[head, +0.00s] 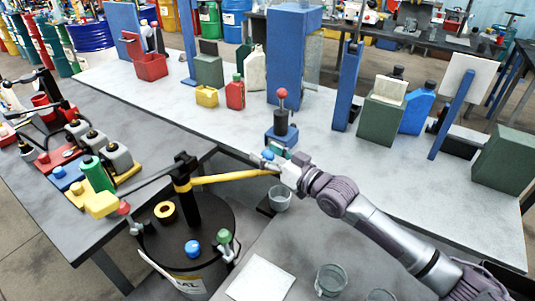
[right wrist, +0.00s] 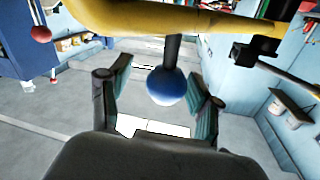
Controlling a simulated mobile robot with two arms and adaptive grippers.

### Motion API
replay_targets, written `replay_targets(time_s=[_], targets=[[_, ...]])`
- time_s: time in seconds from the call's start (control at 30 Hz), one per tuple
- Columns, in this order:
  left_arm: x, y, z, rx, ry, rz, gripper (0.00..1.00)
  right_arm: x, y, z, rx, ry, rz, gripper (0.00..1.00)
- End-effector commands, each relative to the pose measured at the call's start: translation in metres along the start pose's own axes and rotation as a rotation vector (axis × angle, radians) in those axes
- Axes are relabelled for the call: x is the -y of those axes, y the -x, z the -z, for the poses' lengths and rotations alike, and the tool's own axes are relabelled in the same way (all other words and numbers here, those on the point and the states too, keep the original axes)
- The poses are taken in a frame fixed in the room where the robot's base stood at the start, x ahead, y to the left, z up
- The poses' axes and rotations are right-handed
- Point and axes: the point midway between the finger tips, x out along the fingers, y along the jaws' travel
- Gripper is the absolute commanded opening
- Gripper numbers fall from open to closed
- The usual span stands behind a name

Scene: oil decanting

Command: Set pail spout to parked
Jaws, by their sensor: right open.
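The pail is a dark drum (head: 190,247) with a pale label, at the lower left of the head view. A black post on its lid carries the yellow spout (head: 232,178), which reaches right to my right gripper (head: 276,160). In the right wrist view the yellow spout (right wrist: 170,18) crosses the top, and a blue ball knob (right wrist: 167,86) on a dark stem sits between the fingers of my right gripper (right wrist: 163,92). These fingers are open, with gaps on both sides of the knob. My left gripper is not in view.
A clear beaker (head: 280,198) stands below the spout's far end. More beakers (head: 331,279) and a white sheet (head: 262,278) lie at the front. A blue column with a red ball (head: 281,93) stands behind the gripper. Bottles and bins line the long grey table (head: 330,160).

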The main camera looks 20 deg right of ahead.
Motion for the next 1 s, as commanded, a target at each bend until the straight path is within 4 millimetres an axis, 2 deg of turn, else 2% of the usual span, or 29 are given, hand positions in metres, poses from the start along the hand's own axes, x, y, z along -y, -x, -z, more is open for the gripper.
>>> replay_targets(time_s=[0.27,0.37,0.7,0.83,1.0], targets=[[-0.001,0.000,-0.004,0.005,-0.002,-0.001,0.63,0.000,0.007,-0.002,0.003,-0.001,0.000,0.63],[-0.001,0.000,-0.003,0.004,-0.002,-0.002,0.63,0.000,0.022,-0.003,0.005,0.000,0.000,0.63],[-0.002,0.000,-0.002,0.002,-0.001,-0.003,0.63,0.000,0.093,-0.003,0.006,-0.001,0.001,0.63],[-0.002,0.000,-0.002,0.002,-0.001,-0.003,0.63,-0.001,0.109,-0.002,0.004,-0.001,-0.001,0.63],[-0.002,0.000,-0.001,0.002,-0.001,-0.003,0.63,0.000,0.119,-0.001,0.002,-0.001,0.001,0.63]])
